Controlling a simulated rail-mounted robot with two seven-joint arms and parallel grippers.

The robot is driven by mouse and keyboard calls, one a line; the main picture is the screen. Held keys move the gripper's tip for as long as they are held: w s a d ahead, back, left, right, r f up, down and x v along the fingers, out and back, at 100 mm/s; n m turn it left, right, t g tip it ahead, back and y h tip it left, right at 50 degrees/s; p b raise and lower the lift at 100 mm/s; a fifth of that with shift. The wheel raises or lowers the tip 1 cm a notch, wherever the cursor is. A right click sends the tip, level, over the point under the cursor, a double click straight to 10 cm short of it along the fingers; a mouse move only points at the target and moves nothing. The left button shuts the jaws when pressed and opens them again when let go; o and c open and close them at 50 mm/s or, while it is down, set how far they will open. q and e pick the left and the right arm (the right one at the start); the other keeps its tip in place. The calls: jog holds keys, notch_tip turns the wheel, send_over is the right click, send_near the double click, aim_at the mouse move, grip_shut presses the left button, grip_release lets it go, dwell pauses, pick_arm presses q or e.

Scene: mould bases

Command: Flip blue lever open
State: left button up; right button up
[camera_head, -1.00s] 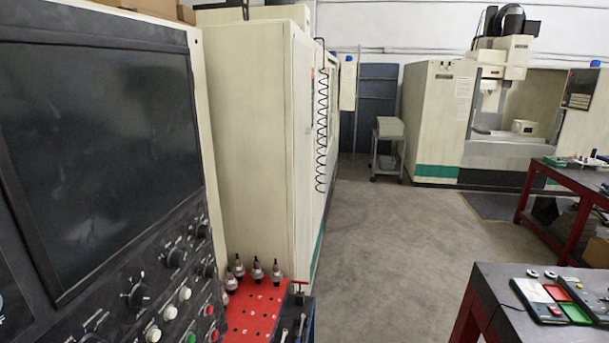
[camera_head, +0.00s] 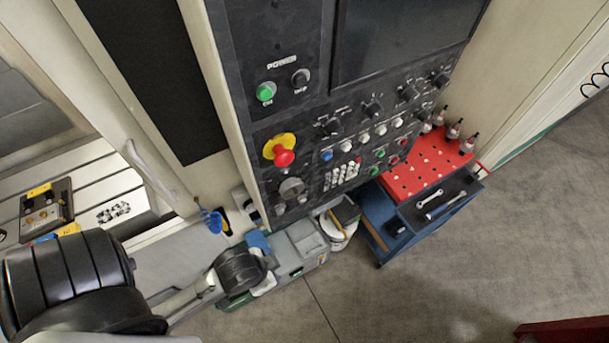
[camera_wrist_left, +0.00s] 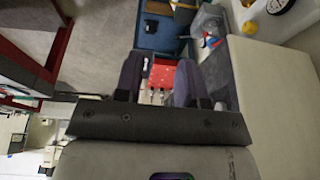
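A blue looped handle (camera_head: 210,220) hangs on the machine front, left of the control panel's lower edge; I cannot tell whether it is the blue lever or whether it is open. Another small blue part (camera_head: 257,242) shows by the grey and green unit below the panel. My left arm comes in from the lower left below these parts, and its gripper cannot be made out in the head view. In the left wrist view my left gripper (camera_wrist_left: 158,78) has its two dark fingers apart, with nothing seen between them but the distant red rack. My right gripper is not in view.
The control panel (camera_head: 340,130) carries a red emergency button (camera_head: 284,158) and several knobs. A red tool rack (camera_head: 430,165) and a blue cart (camera_head: 375,215) with wrenches stand to its right. A machine bed with a dark fixture (camera_head: 45,210) is at left.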

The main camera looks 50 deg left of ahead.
pick_arm(q)
jog(key=w+a+f+n+y+b, duration=0.15)
jog(key=a+f+b, duration=0.25)
jog(key=f+b, duration=1.45)
jog(key=w+a+f+n+t+b, duration=0.15)
jog(key=a+f+b, duration=0.25)
jog(key=f+b, duration=1.4)
jog(key=w+a+f+n+y+b, duration=0.15)
jog(key=a+f+b, duration=0.25)
jog(key=f+b, duration=1.45)
jog(key=w+a+f+t+b, duration=0.25)
jog(key=a+f+b, duration=0.2)
jog(key=f, duration=0.25)
jog(key=w+a+r+n+t+y+p, duration=0.2)
jog(key=w+a+r+n+t+y, duration=0.25)
jog(key=a+r+t, duration=0.4)
jog(key=shift+m+t, duration=0.25)
jog(key=shift+m, duration=0.15)
jog(key=w+a+r+b, duration=0.1)
jog(key=w, duration=0.2)
jog(key=w+a+b, duration=0.1)
jog(key=w+b, duration=0.1)
jog(key=w, duration=0.2)
jog(key=w+a+r+b, duration=0.1)
jog(key=w+b, duration=0.1)
jog(key=w, duration=0.2)
jog(key=shift+w+r, duration=0.25)
jog(key=shift+r, duration=0.05)
jog(key=shift+b+x, duration=0.45)
jog(key=shift+x, duration=0.45)
